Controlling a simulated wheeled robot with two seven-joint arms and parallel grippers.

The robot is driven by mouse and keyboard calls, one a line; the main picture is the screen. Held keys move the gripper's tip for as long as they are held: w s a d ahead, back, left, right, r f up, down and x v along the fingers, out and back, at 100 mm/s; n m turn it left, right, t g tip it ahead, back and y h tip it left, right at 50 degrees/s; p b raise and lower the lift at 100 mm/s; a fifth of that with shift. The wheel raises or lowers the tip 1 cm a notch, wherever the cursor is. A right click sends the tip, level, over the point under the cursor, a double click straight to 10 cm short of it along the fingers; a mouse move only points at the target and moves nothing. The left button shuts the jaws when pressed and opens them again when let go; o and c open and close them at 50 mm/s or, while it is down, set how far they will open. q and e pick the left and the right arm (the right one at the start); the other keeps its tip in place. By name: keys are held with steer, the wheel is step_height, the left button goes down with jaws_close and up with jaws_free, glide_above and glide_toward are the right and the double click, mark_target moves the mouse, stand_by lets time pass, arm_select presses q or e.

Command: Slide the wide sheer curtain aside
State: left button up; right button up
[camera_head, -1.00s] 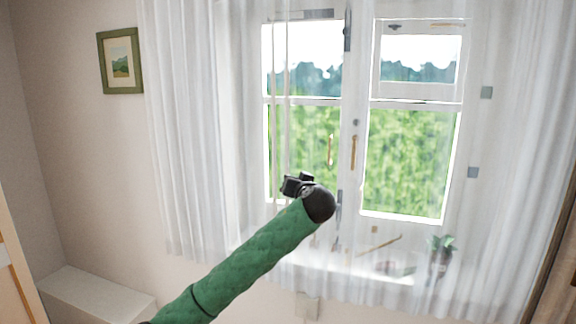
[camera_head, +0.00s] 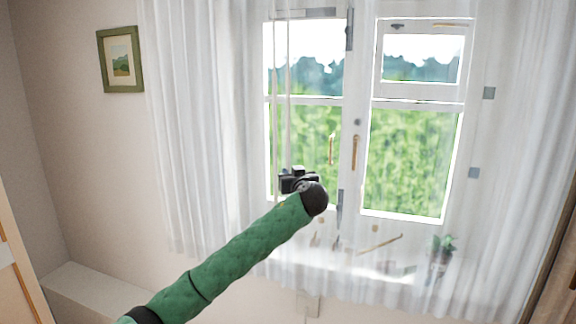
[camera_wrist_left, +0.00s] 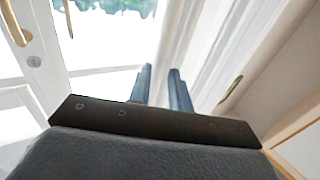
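White sheer curtain fabric hangs in front of the window (camera_head: 415,160) in the head view. Its right part (camera_head: 520,150) spreads widely over the panes and sill. Its left part (camera_head: 185,130) hangs in denser folds beside the frame, with thin vertical edges near the left pane. My left gripper (camera_head: 292,180) is in front of the lower left pane, close to those edges. In the left wrist view its two fingers (camera_wrist_left: 160,72) stand apart, with pale folds (camera_wrist_left: 205,45) beyond and to their right. I cannot tell whether they touch fabric. My right gripper is out of view.
A potted plant (camera_head: 441,250) and small items stand on the sill behind the sheer fabric. A white box-like ledge (camera_head: 95,290) is at lower left. A green-framed picture (camera_head: 121,60) hangs on the left wall. Brown drapery or trim edges the far right.

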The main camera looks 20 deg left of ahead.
mark_target(289, 170)
arm_select(q)
steer(key=shift+p+x, duration=0.9)
steer(key=shift+x, duration=1.05)
jaws_close()
